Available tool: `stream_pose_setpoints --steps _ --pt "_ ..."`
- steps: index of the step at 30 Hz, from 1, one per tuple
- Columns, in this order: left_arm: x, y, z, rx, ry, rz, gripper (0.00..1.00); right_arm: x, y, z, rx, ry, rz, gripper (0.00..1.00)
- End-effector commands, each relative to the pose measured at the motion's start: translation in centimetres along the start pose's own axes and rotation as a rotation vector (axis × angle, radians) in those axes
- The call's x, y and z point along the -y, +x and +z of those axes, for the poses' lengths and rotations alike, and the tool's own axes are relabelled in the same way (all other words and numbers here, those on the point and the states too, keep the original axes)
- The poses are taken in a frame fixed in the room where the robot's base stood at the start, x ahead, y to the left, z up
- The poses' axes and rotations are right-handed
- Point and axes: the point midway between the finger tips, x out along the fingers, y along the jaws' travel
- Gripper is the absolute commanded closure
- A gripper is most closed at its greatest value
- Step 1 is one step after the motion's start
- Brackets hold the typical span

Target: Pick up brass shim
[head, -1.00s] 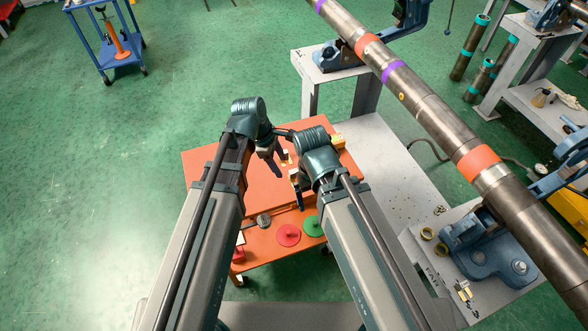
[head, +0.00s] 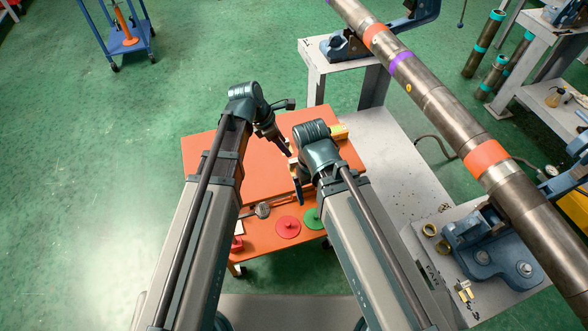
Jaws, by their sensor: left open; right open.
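I cannot make out for certain which item is the brass shim. A small yellowish piece (head: 338,132) lies at the far right of the orange cart top (head: 212,170), partly behind my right arm. Small brass-coloured pieces (head: 464,293) lie on the grey stand at the lower right. My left gripper (head: 284,148) is open over the far half of the cart top, pointing down and right. My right gripper (head: 299,188) is open, lower in the picture and close to the left one, mostly hidden by its own wrist. I see nothing held in either gripper.
A long steel pipe (head: 435,105) with orange and purple bands crosses the right side, resting in blue vises (head: 490,245). Brass rings (head: 429,230) lie beside the near vise.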

Motion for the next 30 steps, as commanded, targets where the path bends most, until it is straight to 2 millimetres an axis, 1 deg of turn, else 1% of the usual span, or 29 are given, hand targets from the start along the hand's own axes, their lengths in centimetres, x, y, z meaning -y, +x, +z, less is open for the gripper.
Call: stream_pose_setpoints --steps 1,6,9,14,17,20,27,30 --pt "-0.1 1.6 -0.3 0.0 0.001 0.0 0.4 0.1 1.5 -0.1 0.0 0.0 0.0 0.06" --pt "0.0 3.8 -0.2 0.0 0.001 0.0 0.4 0.3 3.6 -0.2 0.0 0.0 0.0 0.06" --pt "0.0 4.4 -0.1 0.0 0.001 0.001 0.4 0.4 4.1 -0.2 0.0 0.0 0.0 0.06" --pt "0.0 4.3 -0.1 0.0 0.0 0.001 0.4 0.4 3.9 -0.2 0.0 0.0 0.0 0.06" --pt "0.0 4.5 -0.1 0.0 0.0 0.0 0.4 0.4 4.2 -0.2 0.0 0.0 0.0 0.06" --pt "0.0 5.2 -0.4 0.0 0.0 0.0 0.4 0.5 4.9 -0.3 0.0 0.0 0.0 0.06" --pt "-0.1 8.1 -1.2 0.0 0.001 0.0 0.4 0.8 7.9 -0.5 0.0 0.0 0.0 0.06" --pt "-0.1 9.2 -1.1 0.0 0.002 0.0 0.4 0.8 8.9 -0.5 0.0 0.0 0.0 0.06"
